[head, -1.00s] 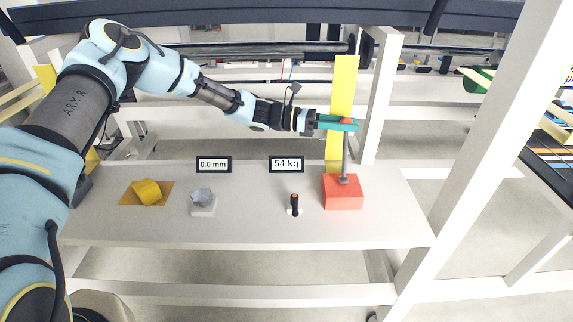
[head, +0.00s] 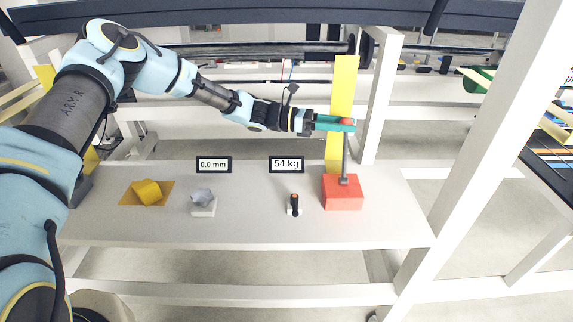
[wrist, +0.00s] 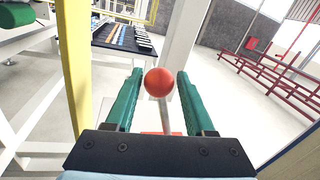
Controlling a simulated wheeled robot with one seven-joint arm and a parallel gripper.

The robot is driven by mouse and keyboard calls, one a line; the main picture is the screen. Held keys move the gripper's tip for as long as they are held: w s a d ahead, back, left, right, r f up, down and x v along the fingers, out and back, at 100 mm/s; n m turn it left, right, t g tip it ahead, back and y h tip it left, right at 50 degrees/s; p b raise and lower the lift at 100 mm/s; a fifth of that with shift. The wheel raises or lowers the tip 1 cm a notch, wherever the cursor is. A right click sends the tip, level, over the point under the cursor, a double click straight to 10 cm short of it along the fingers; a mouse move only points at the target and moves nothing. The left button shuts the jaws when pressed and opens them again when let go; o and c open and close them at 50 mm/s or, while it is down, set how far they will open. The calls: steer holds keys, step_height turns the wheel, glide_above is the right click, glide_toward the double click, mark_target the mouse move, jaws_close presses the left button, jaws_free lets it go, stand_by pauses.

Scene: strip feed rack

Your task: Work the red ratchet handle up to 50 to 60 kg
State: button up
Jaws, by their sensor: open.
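The red ratchet block (head: 343,192) sits at the right of the grey shelf. Its grey lever (head: 345,158) stands nearly upright and ends in a red ball knob (head: 346,122). My gripper (head: 337,123) is level at the knob's height, its green fingers reaching from the left. In the wrist view the knob (wrist: 159,82) is between the two open fingers (wrist: 158,95), with a gap on each side. A display reading 54 kg (head: 286,164) stands at the back of the shelf.
A display (head: 214,164) reads 0.0 mm. A yellow upright strip (head: 341,90) rises behind the lever.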

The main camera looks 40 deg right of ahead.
steer(key=v, duration=0.3)
steer(key=a+v, duration=0.1)
steer(key=v, duration=0.1)
steer(key=shift+s, duration=0.25)
steer(key=o, duration=0.3)
steer(key=shift+w, duration=0.1)
stand_by(0.3)
steer(key=shift+v, duration=2.95)
